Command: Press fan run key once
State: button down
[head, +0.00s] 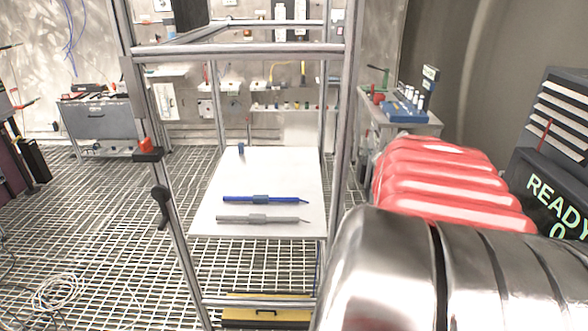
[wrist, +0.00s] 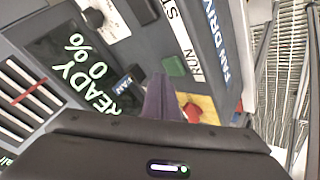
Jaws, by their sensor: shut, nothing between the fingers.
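The fan drive panel shows tilted in the wrist view, with a display (wrist: 88,75) reading READY 0 %. A green key (wrist: 174,66) sits beside a label (wrist: 195,65) that seems to read RUN. A red button (wrist: 192,112) stands on a yellow plate (wrist: 207,108). My gripper (wrist: 162,78) is shut and empty; its tips appear just beside the green key, and I cannot tell whether they touch anything. In the head view the display (head: 556,205) shows at the right edge; the keys and my gripper are hidden there.
A metal frame (head: 349,130) stands ahead, with a white shelf (head: 215,225) bearing a blue pen-like tool (head: 262,199) and a grey one (head: 250,218). A side table (head: 405,125) holds a blue rack (head: 405,112).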

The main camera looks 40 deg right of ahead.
jog(key=shift+f, duration=0.2)
jog(key=shift+f, duration=0.2)
jog(key=shift+f, duration=0.45)
dwell(1.4)
jog(key=shift+r, duration=0.9)
jog(key=shift+r, duration=2.5)
